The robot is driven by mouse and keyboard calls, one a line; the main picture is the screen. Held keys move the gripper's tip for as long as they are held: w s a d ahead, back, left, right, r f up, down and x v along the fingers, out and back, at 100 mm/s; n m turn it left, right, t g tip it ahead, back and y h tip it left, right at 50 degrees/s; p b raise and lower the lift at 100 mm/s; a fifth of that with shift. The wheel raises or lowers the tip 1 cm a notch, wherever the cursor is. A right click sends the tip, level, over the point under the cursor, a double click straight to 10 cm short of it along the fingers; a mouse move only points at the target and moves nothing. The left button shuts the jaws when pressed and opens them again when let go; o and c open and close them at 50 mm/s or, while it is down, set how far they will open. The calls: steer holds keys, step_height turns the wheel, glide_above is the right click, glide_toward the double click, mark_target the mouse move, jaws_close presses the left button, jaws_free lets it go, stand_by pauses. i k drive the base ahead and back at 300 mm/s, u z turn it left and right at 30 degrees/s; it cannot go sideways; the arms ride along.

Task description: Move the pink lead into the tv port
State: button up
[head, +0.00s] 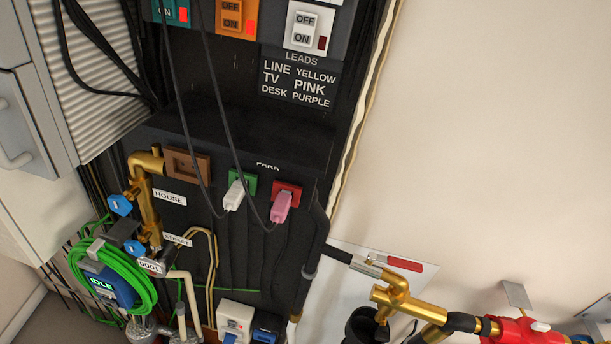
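A pink plug (281,207) is at the red socket (292,187) on the black panel, and a dark cable runs up from it past the switches. A pale, whitish plug (235,196) is at the green socket (249,181) to its left, with its own dark cable. A brown socket (188,165) further left has no plug in it. No readable label marks a TV port. A sign (299,78) headed LEADS reads line yellow, TV pink, desk purple. My gripper does not show in the head view.
Rocker switches (302,27) sit above the sign. A partly hidden word like PARK (267,166) is above the sockets. Brass pipework (148,205) and a green hose coil (125,275) are at left. A brass tap (400,300) stands lower right. The wall at right is bare.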

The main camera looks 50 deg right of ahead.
mark_target(280, 209)
steer(key=z, duration=0.85)
